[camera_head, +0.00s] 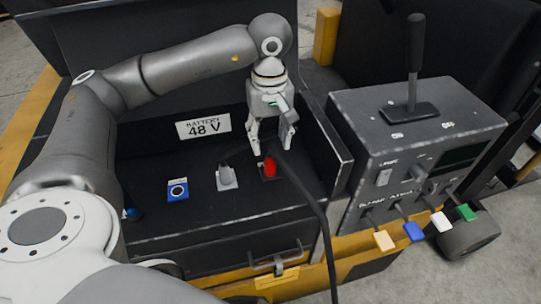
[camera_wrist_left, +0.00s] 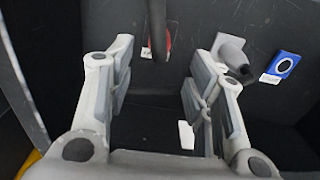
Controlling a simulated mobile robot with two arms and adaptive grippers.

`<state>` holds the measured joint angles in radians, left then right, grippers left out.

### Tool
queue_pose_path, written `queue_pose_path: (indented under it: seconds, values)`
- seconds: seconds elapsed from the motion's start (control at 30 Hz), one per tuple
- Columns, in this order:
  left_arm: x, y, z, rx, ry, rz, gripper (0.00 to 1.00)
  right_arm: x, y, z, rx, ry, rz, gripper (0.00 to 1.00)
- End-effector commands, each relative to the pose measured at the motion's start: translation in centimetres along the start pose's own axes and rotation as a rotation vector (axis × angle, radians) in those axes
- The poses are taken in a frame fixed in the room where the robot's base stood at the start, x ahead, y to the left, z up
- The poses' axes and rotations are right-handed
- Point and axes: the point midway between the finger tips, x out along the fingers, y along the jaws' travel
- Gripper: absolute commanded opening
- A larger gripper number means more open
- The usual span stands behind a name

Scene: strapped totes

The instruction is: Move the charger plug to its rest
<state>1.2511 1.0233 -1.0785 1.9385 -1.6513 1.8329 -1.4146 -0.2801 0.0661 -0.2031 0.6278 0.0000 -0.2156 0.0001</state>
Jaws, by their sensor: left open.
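My left gripper (camera_head: 271,149) is open above the battery compartment, its fingers pointing down toward a red connector-like piece (camera_head: 269,168). It also shows in the left wrist view, with the red piece (camera_wrist_left: 168,40) partly behind a black cable. A grey piece (camera_head: 227,178) stands on the compartment floor left of the red one; it also shows in the left wrist view (camera_wrist_left: 231,50). The black cable (camera_head: 318,215) runs from near the gripper over the front edge. Whether the grey or the red piece is the charger plug or its rest, I cannot tell. Nothing is held.
A blue square with a dark ring (camera_head: 177,190) lies left of the grey piece. The compartment's walls rise around the gripper, with a "BATTERY 48 V" label (camera_head: 203,126) at the back. A control box (camera_head: 400,150) with a lever and colored tabs stands at the right.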

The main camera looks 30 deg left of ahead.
Motion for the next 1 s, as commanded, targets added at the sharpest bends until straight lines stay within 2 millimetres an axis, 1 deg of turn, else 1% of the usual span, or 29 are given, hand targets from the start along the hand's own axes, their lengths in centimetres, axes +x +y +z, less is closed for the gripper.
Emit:
queue_pose_path:
  seconds: [0.03, 0.1, 0.2, 0.23, 0.3, 0.37, 0.53, 0.63, 0.7, 0.8, 0.9, 1.0]
  values:
    - [0.0, 0.0, 0.0, 0.0, 0.0, 0.001, 0.48, -0.1, 0.6, 1.7, -0.003, -0.025, 0.007, 0.4]
    - [0.0, 0.0, 0.0, 0.0, -0.001, 0.001, 0.48, -0.2, 1.2, 3.5, -0.005, -0.053, 0.014, 0.4]
    - [0.2, 0.0, 0.0, -0.001, -0.001, 0.001, 0.48, -0.3, 1.8, 5.3, -0.006, -0.079, 0.021, 0.4]
    - [0.3, 0.0, 0.0, -0.001, -0.001, 0.001, 0.48, -0.2, 1.9, 5.5, -0.007, -0.082, 0.021, 0.4]
    - [0.7, 0.1, 0.0, -0.001, -0.002, 0.001, 0.48, 0.0, 1.8, 5.5, -0.006, -0.08, 0.021, 0.4]
    - [1.1, 0.1, 0.0, -0.001, -0.002, 0.001, 0.48, 0.3, 1.7, 4.9, -0.005, -0.07, 0.02, 0.4]
    - [3.0, 0.0, 0.0, -0.001, -0.002, 0.0, 0.48, 1.6, 0.7, 1.6, 0.001, -0.018, 0.009, 0.4]
    - [4.5, 0.0, 0.1, -0.001, -0.003, 0.001, 0.48, 2.5, 0.2, 0.7, 0.002, -0.003, 0.003, 0.4]
    - [5.6, 0.0, 0.1, -0.001, -0.003, -0.001, 0.48, 3.0, 0.2, 0.9, 0.001, -0.005, 0.002, 0.4]
    - [7.2, 0.0, 0.1, -0.001, -0.002, 0.001, 0.48, 4.7, 0.2, 1.6, 0.0, -0.015, 0.003, 0.4]
    - [8.2, 0.1, 0.1, -0.001, -0.002, 0.002, 0.48, 5.7, 0.3, 2.7, -0.001, -0.029, 0.004, 0.4]
    - [8.8, 0.1, 0.1, -0.001, -0.001, 0.003, 0.48, 6.3, 0.4, 3.6, -0.002, -0.042, 0.005, 0.4]
